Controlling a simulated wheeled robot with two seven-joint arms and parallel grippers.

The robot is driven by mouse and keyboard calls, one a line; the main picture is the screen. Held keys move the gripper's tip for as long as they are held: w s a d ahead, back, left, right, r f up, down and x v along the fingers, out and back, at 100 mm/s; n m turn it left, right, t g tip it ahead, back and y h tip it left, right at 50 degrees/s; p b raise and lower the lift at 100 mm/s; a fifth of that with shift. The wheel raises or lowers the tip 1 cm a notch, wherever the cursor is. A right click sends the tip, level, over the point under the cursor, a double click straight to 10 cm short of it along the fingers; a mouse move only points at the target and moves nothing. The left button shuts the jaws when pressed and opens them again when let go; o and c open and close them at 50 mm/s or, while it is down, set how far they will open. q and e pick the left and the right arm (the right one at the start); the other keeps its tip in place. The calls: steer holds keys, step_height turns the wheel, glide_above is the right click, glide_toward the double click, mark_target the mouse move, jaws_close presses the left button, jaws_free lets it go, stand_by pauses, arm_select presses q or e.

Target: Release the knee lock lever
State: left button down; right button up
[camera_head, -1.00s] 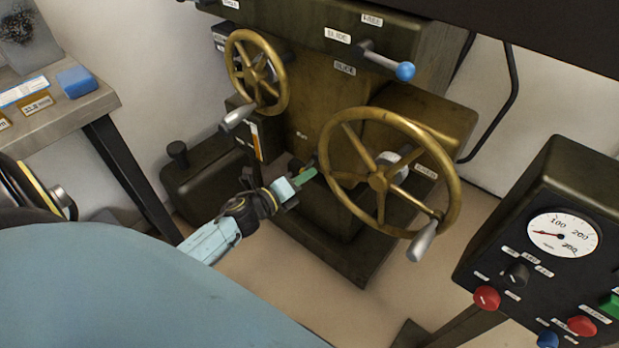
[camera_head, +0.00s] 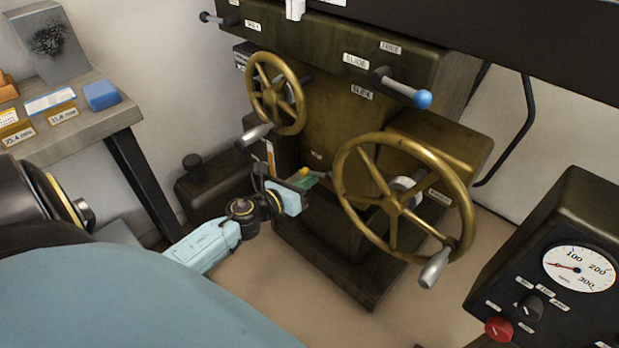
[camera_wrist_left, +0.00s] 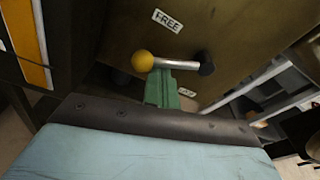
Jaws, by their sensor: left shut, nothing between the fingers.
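The knee lock lever shows in the left wrist view as a short silver rod with a yellow ball knob (camera_wrist_left: 143,61) at left and a dark pivot (camera_wrist_left: 206,63) at right. A FREE label (camera_wrist_left: 168,20) is above it; a smaller label (camera_wrist_left: 187,92) below is too small to read. In the head view, the yellow knob (camera_head: 304,171) shows at the machine's lower front. My left gripper (camera_head: 308,182) is shut and empty, its green fingers close by the knob. In the wrist view, the fingertips (camera_wrist_left: 161,76) overlap the lever's underside; I cannot tell whether they touch. My right gripper is not in view.
A large brass handwheel (camera_head: 397,203) stands just right of my left gripper, and a smaller handwheel (camera_head: 276,94) is above it. A blue-knobbed lever (camera_head: 422,98) is higher up. A gauge panel (camera_head: 532,248) is at right, a workbench (camera_head: 112,119) at left.

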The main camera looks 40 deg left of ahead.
arm_select(q)
steer(key=shift+a+r, duration=0.1)
steer(key=shift+r, duration=0.15)
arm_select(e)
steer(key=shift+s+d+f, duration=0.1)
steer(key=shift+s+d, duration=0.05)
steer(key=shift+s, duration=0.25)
arm_select(q)
steer(key=shift+f, duration=0.1)
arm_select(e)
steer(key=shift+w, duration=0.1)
